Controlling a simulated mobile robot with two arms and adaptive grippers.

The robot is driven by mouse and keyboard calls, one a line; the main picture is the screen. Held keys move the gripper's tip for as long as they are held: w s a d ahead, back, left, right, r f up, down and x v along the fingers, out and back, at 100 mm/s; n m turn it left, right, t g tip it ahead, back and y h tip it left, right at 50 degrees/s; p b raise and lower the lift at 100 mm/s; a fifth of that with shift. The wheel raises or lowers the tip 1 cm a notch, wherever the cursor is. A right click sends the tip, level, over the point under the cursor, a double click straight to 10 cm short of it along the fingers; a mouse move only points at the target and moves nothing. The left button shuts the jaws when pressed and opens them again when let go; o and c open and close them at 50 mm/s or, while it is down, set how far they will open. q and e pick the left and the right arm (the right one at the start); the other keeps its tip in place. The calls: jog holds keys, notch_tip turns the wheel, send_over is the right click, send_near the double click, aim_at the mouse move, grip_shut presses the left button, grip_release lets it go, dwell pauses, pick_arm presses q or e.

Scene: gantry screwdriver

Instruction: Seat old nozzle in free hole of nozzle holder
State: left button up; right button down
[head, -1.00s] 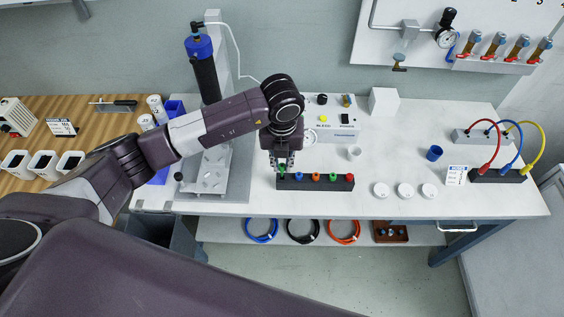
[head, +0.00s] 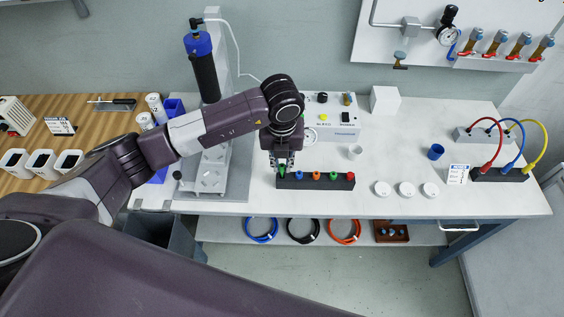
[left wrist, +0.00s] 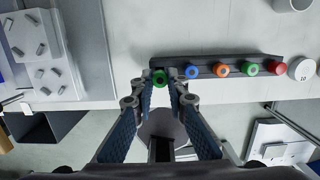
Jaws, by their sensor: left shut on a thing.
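The nozzle holder (head: 318,183) is a long black bar near the front edge of the white bench. Blue (head: 299,175), orange (head: 316,176), green (head: 333,176) and red (head: 350,176) nozzles stand in a row in it. My left gripper (head: 282,165) points down over the bar's left end, shut on the old nozzle, a green one (left wrist: 159,77). In the left wrist view this nozzle lines up with the row on the holder (left wrist: 240,58). The fingers hide the hole beneath, so I cannot tell how deep the nozzle sits. My right gripper is out of view.
A grey press stand (head: 212,185) with a black and blue cylinder is left of the holder. A control box (head: 335,130) and a small white cup (head: 355,152) stand behind. White round lids (head: 405,189) lie to the right. Bare bench lies between lids and holder.

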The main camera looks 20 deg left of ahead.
aim_at(282, 167)
pick_arm(q)
jog(key=shift+f+b, duration=1.35)
jog(key=shift+f, duration=0.4)
jog(key=o, duration=0.8)
jog(key=shift+r, duration=0.1)
jog(key=r, duration=0.4)
jog(key=s+r, duration=0.1)
jog(key=r, duration=0.7)
jog(key=shift+s+d, duration=0.15)
jog(key=shift+s, duration=0.05)
jog(key=shift+f, duration=0.1)
